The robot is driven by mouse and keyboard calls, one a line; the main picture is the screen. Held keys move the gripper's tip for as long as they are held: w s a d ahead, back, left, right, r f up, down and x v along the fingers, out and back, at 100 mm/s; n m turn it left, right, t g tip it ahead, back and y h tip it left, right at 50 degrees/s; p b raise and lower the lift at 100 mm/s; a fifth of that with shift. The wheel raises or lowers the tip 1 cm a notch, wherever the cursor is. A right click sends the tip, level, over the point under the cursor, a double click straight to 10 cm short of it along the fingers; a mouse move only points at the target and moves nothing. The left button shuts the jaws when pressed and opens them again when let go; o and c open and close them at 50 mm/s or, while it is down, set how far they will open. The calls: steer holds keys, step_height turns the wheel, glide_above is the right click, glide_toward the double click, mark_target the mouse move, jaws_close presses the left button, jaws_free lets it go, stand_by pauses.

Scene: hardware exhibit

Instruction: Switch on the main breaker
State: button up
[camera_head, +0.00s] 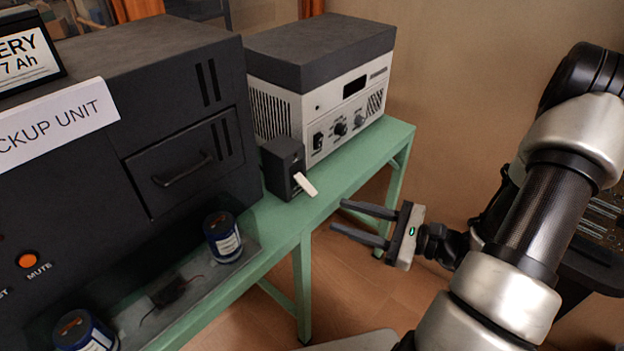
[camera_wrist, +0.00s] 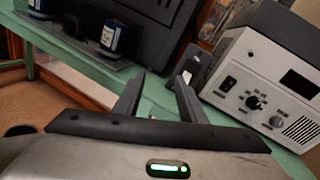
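A small dark box with a white lever, which looks like the breaker (camera_head: 284,167), stands on the green bench between the black backup unit and the grey-white power supply. Its white lever (camera_head: 306,184) sticks out of the front, tilted down toward the bench edge. My gripper (camera_head: 337,215) is open and empty, in front of the bench edge, to the right of and apart from the lever. In the wrist view the breaker box (camera_wrist: 197,68) shows just beyond the right fingertip, which partly hides it. I cannot read any on/off marking.
The black backup unit (camera_head: 150,110) fills the left, with blue cylinders (camera_head: 223,237) on a tray before it. The power supply (camera_head: 325,80) with knobs stands behind the breaker. The green bench (camera_head: 345,176) has some bare surface right of the lever.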

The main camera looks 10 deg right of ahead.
steer(key=d+f+m+t+h, duration=0.3)
steer(key=d+f+m+t, duration=0.1)
steer(key=d+f+m, duration=0.15)
steer(key=b, duration=0.2)
glide_toward(314, 193)
steer(key=shift+m, duration=0.35)
steer(key=x, duration=1)
steer(key=shift+w+a, duration=0.15)
steer(key=shift+c, duration=0.3)
jaws_close()
